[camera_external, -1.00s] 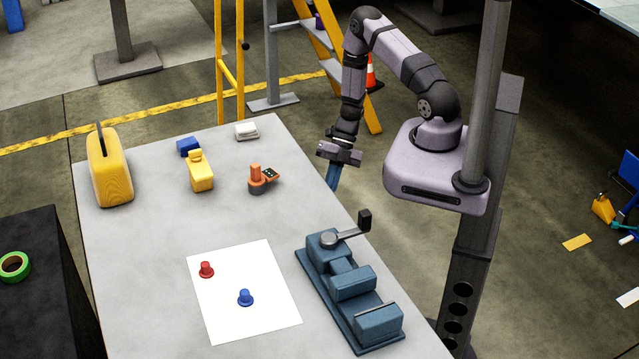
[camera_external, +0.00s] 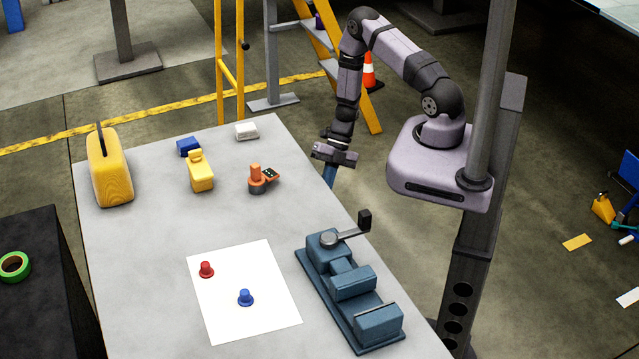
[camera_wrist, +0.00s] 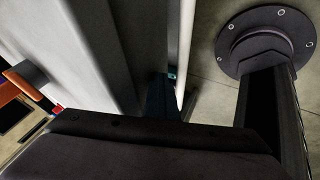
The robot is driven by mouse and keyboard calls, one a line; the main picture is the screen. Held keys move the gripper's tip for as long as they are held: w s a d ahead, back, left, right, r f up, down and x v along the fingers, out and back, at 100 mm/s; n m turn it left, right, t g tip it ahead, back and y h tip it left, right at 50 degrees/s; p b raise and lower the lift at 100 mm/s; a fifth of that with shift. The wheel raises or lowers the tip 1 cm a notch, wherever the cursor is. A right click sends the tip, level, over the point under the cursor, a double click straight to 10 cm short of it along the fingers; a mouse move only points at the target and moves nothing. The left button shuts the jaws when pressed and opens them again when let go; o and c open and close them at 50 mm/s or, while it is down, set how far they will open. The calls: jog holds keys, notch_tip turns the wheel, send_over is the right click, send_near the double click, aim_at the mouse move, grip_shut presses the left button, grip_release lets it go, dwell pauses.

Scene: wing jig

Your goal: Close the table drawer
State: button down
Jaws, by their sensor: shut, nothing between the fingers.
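The table (camera_external: 130,270) has a grey top. I cannot make out its drawer in the external view, where the tabletop covers what lies below. In the wrist view pale upright panels (camera_wrist: 60,40) fill the left, and a narrow white strip (camera_wrist: 186,45) stands right of them; I cannot tell whether either belongs to the drawer. My gripper (camera_external: 329,178) points down at the table's right edge, its blue fingers shut and empty. In the wrist view the fingers (camera_wrist: 163,98) are dark and lie close to the panels; contact cannot be told.
A blue-grey vise (camera_external: 350,285) stands near the table's right edge.

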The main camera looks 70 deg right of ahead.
jog(key=shift+w+a+r, duration=0.25)
jog(key=shift+w, duration=0.15)
jog(key=p+v, duration=0.6)
jog(key=shift+s+d, duration=0.1)
jog(key=shift+d, duration=0.05)
jog(key=shift+s+d+r+p, duration=0.3)
jog(key=shift+d+r+p, duration=0.3)
jog(key=shift+d+p, duration=0.15)
